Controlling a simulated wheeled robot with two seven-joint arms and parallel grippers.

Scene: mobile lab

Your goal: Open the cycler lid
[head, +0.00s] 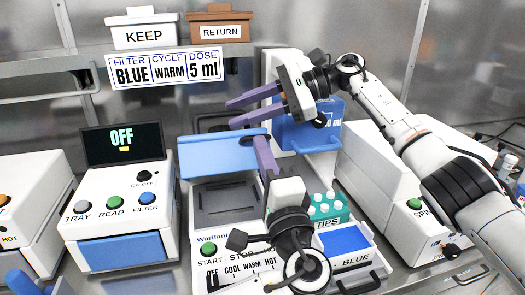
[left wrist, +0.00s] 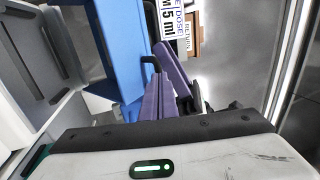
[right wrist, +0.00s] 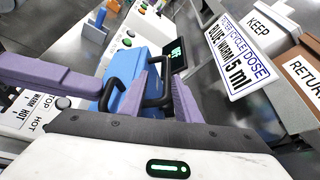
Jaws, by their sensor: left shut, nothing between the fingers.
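The cycler (head: 225,222) stands in the middle of the bench with START and STOP buttons and an OFF-COOL-WARM-HOT dial. Its blue lid (head: 215,158) is raised and the dark bay under it shows. The lid also shows in the left wrist view (left wrist: 118,45) and right wrist view (right wrist: 150,62). A black handle (right wrist: 112,98) is on the lid. My left gripper (head: 259,138) is shut and empty at the lid's right edge; contact is unclear. My right gripper (head: 230,113) is open, its fingers pointing left above the lid, close to the handle; I cannot tell if they touch.
A reader (head: 115,205) with an OFF screen stands left of the cycler. A blue-fronted dispenser (head: 305,135) is behind right, a green tip rack (head: 328,207) right of the cycler, and a spinner (head: 380,185) further right. KEEP (head: 143,35) and RETURN (head: 220,32) bins sit on the shelf.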

